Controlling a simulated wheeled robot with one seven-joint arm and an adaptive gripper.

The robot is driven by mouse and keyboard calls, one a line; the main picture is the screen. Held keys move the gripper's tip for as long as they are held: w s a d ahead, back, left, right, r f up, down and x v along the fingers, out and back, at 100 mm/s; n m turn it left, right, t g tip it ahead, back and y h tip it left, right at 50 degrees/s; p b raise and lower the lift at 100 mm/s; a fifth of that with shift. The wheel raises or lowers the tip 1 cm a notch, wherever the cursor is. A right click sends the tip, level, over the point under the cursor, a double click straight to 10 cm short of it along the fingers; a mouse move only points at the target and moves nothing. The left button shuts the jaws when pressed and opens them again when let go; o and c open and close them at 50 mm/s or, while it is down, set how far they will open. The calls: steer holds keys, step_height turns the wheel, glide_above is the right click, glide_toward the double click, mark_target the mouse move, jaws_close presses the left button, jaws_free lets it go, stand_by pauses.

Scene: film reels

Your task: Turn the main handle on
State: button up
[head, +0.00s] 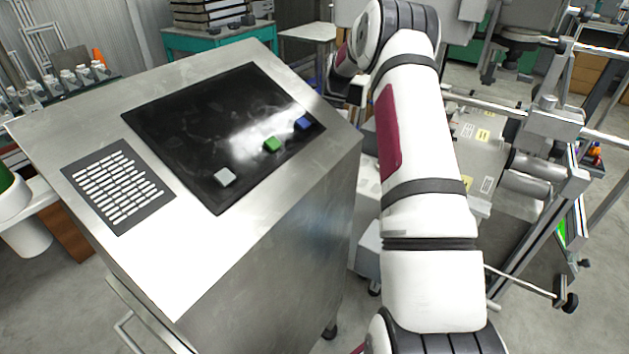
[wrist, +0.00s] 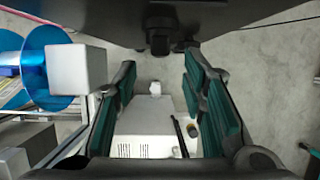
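My gripper (wrist: 159,78) is open in the wrist view, with its two dark green-lined fingers spread apart and nothing held between them. Beyond the fingers is a pale grey box (wrist: 146,128) with vent slots. A dark narrow bar (wrist: 180,137) lies along the box's right side. I cannot tell whether this bar is the main handle, and no handle is clearly recognisable in either view. In the head view my white and maroon arm reaches away past the console's right side. The gripper's fingers are not clearly visible there.
A metal console (head: 270,230) with a black panel stands left of my arm; grey, green and blue blocks lie on the panel. A machine with metal rails (head: 585,130) stands at right. Blue reels (wrist: 50,65) are at the left in the wrist view. Floor shows at the right there.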

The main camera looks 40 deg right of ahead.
steer(key=x, duration=0.7)
steer(key=shift+a+f, duration=0.1)
steer(key=shift+c, duration=0.3)
steer(key=c, duration=0.8)
